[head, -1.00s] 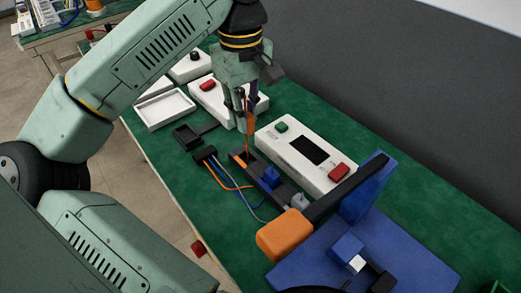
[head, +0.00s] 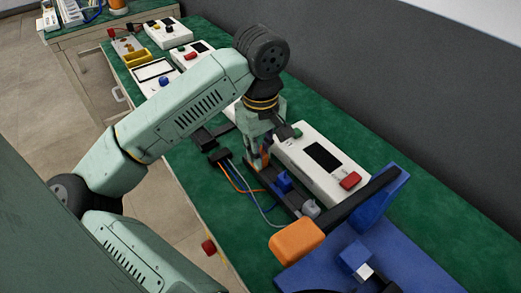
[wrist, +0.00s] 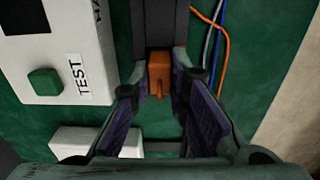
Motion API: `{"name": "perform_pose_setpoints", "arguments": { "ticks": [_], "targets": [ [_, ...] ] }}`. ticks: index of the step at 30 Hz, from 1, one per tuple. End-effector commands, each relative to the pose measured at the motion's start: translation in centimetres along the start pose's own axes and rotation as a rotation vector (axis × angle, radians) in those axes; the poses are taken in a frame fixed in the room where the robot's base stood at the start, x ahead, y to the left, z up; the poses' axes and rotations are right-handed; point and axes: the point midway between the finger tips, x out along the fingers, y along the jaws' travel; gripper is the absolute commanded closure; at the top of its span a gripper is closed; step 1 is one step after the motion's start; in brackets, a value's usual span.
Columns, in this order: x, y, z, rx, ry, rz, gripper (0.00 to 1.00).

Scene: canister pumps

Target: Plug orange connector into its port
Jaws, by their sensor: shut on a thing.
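My gripper (head: 260,157) is shut on the orange connector (wrist: 158,72), which sits between the purple-padded fingers in the wrist view. The fingers point down at the far end of a black strip (head: 262,184) on the green bench. The connector meets the end of a dark channel in the wrist view; whether it is seated there or held in the air I cannot tell. A blue connector (head: 283,181) and a grey connector (head: 310,208) stand along the strip. An orange wire (head: 234,180) runs beside it. The port for the orange connector is not clearly visible.
A white tester box (head: 318,165) with a green button, black screen and red button stands close right of the strip. A blue stand with a black arm and orange end (head: 296,240) is nearby in front. Other white boxes (head: 165,33) are farther back.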

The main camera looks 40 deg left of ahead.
Motion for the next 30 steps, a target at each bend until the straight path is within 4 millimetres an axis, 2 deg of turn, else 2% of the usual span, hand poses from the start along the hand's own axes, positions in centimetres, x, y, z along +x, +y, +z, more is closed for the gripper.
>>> {"name": "perform_pose_setpoints", "arguments": {
  "ticks": [3, 4, 13, 21, 26, 30],
  "targets": [
    [0.4, 0.0, 0.0, 0.0, 0.0, 0.0, 0.99],
    [0.4, 0.0, 0.0, 0.0, 0.0, 0.0, 0.83],
    [0.3, 0.0, 0.0, 0.0, -0.001, -0.001, 0.64],
    [0.2, 0.0, 0.0, 0.0, -0.001, -0.001, 0.64],
    [-0.5, 0.0, -0.1, -0.001, 0.002, -0.001, 0.64],
    [-3.1, 0.1, -0.1, -0.001, 0.005, 0.0, 0.64]
  ]
}}
